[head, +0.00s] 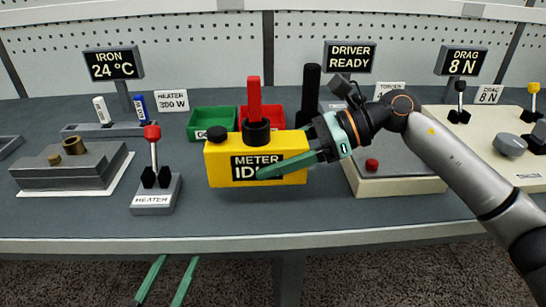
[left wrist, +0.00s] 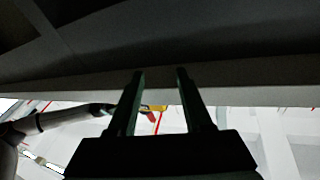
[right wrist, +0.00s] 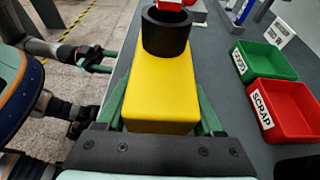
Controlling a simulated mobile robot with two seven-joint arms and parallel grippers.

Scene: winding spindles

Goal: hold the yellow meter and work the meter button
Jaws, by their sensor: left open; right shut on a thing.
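The yellow meter (head: 218,168) is a block with a partly covered display showing METER and the start of IDLE. A black round button (head: 217,133) stands on its top left. A black collar (head: 257,132) with a red post (head: 254,95) rises at the top middle. My right gripper (head: 312,158) is shut on the meter's right part, one finger crossing the display. The right wrist view shows the meter (right wrist: 163,90) between the fingers. My left gripper (head: 170,283) is open and empty, low in front of the table edge; its fingers also show in the left wrist view (left wrist: 160,75).
A heater switch with a red knob (head: 152,135) stands left of the meter. Green (head: 212,121) and red (head: 284,118) bins are behind it. A pale box with a red button (head: 372,165) is at right. The table's front edge (head: 110,245) lies above my left gripper.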

